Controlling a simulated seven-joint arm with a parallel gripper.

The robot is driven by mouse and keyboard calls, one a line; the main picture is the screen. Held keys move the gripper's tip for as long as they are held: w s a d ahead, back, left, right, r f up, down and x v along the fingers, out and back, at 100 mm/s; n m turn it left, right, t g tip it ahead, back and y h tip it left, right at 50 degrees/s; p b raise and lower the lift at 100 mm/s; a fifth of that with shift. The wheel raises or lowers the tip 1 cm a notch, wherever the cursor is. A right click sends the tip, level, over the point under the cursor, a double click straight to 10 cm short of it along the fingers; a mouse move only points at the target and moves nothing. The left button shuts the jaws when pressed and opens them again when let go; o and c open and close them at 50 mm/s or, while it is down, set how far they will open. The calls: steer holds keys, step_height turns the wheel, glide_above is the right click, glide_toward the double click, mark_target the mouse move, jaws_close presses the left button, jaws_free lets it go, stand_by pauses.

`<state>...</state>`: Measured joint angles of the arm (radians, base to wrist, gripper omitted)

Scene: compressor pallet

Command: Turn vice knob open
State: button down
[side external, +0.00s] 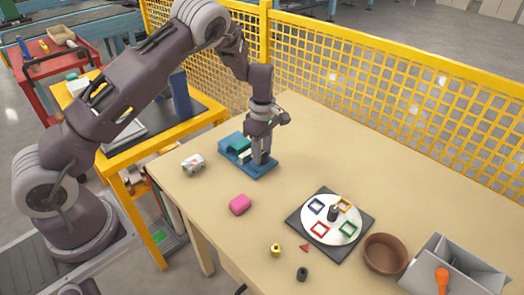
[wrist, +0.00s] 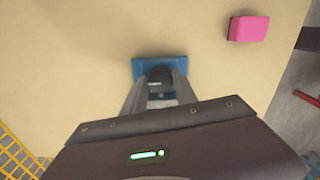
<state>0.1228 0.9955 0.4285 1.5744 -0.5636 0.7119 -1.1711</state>
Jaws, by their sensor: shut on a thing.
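The blue vice (side external: 262,170) sits on the table in the side external view, with a teal block-like part (side external: 235,143) at its left. My gripper (side external: 262,158) points down over the right part of the vice. In the wrist view the vice's blue base (wrist: 160,64) shows beyond the fingers. My gripper (wrist: 158,92) is shut on a dark round piece, the vice knob (wrist: 160,75), between its two fingers. The fingers and wrist hide most of the vice, so I cannot tell how far its jaws stand apart.
A pink block (side external: 240,204) and a small whitish part (side external: 193,162) lie near the vice. A round white board with coloured frames (side external: 332,236), a brown bowl (side external: 385,254) and a grey bin (side external: 455,270) stand at the right. A yellow mesh fence (side external: 400,90) runs behind the table.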

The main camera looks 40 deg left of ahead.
steer(key=shift+w, duration=0.1)
steer(key=c, duration=1)
jaws_free()
steer(key=shift+o, duration=0.2)
step_height(320, 180, up, 7)
steer(key=shift+r, duration=0.2)
steer(key=s+d+r+m+t+h, duration=0.1)
steer(key=s+d+r+m, duration=0.1)
steer(key=s+r+m, duration=0.5)
steer(key=s+d+r+m+t+h, duration=0.1)
steer(key=s+d+r, duration=0.3)
steer(key=r, duration=0.7)
steer(key=s+r+m+t+y, duration=0.2)
steer(key=s+m, duration=1)
steer(key=s, duration=0.9)
steer(key=shift+s+d+r+t, duration=0.25)
steer(key=shift+r+t, duration=0.3)
steer(key=shift+t, duration=0.35)
